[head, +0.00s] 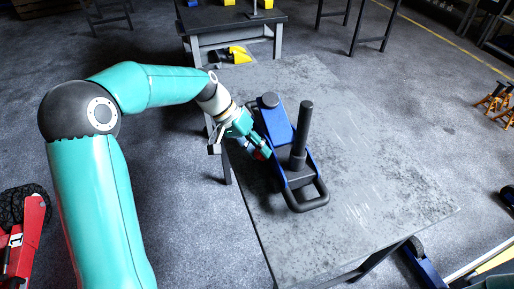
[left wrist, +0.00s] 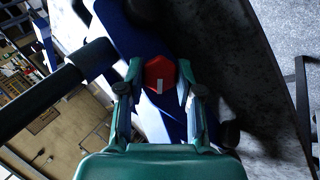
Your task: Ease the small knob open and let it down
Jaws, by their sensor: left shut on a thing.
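The blue trolley jack (head: 277,125) stands on the grey table, with a dark upright post (head: 303,130) and a dark looped handle at its near end. In the left wrist view its blue body (left wrist: 128,35) runs behind the small red knob (left wrist: 158,72). The knob has a pale mark pointing toward the bottom of the picture. My left gripper (head: 259,150) is at the jack's left side, and in the left wrist view its two fingers (left wrist: 160,80) are closed on the knob from both sides. My right gripper is not in view.
The grey table (head: 375,180) is bare to the right of the jack. The dark post (left wrist: 40,98) crosses the left of the left wrist view. Yellow items (head: 238,54) lie beyond the table's far left corner. Orange stands (head: 495,97) are on the floor at right.

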